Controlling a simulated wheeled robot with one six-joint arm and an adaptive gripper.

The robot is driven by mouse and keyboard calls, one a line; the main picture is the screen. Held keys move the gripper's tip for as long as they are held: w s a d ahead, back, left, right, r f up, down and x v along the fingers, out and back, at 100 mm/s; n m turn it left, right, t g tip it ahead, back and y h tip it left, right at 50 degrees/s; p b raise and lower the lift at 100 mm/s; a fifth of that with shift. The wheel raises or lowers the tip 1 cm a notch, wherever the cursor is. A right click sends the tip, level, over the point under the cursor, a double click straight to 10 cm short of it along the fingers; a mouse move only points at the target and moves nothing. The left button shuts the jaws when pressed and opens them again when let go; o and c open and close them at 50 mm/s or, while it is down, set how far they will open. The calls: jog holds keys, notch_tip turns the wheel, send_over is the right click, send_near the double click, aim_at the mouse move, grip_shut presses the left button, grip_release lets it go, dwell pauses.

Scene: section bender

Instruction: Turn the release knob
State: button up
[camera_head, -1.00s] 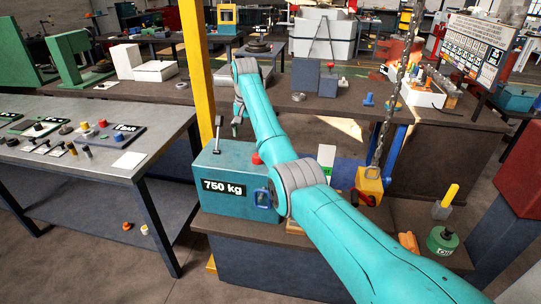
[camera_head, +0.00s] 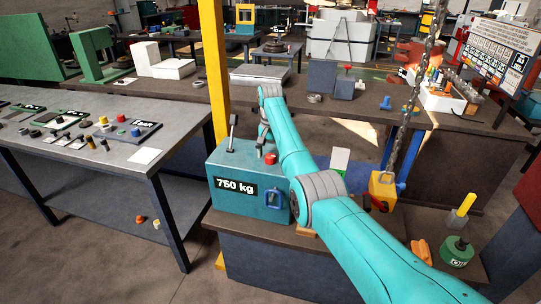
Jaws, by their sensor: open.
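A teal box (camera_head: 222,169) marked "750 kg" stands on a dark bench in the middle. A red knob (camera_head: 270,158) sits on its top, toward the right. A grey lever with a black tip (camera_head: 232,132) rises from the top at the left, and a blue handle-like part (camera_head: 274,199) is on the front. No label on the red knob is readable. My gripper (camera_head: 260,151) points down over the box top, just left of the red knob. It looks small and dark, is apart from the lever, and I cannot tell whether it touches the knob.
A yellow post (camera_head: 214,70) stands behind the box at the left. A chain (camera_head: 414,110) with a yellow block (camera_head: 382,190) hangs at the right, close to my arm. A grey table (camera_head: 60,115) with several small knobs is at the left. A green can (camera_head: 457,250) stands at the right.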

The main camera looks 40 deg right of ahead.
jog(key=shift+f, duration=0.25)
jog(key=c, duration=1.2)
jog(key=shift+o, duration=0.2)
